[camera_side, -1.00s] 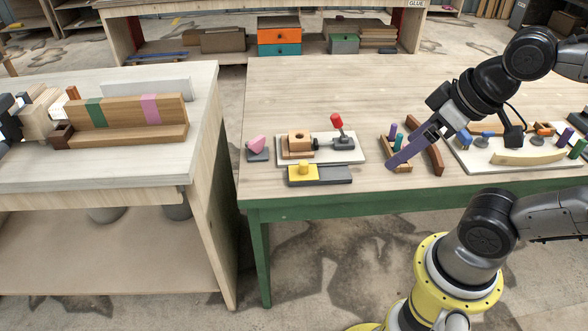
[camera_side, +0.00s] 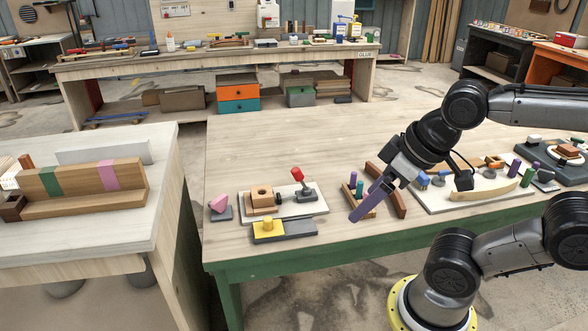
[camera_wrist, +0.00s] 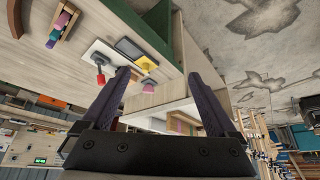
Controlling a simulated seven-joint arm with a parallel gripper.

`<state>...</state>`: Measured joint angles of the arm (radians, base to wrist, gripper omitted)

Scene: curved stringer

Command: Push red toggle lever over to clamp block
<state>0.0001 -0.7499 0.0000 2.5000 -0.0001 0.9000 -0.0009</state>
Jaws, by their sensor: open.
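The red toggle lever (camera_side: 297,174) stands up from a grey clamp on a white base plate (camera_side: 290,212) in the side view. The red lever (camera_wrist: 101,79) shows there just left of the left finger.
A yellow knob (camera_side: 268,225) on a grey plate lies in front of the clamp, and a pink piece (camera_side: 219,203) stands left of it. A wooden peg rack (camera_side: 362,203) and brown bar (camera_side: 386,190) lie right. The table behind the clamp is clear.

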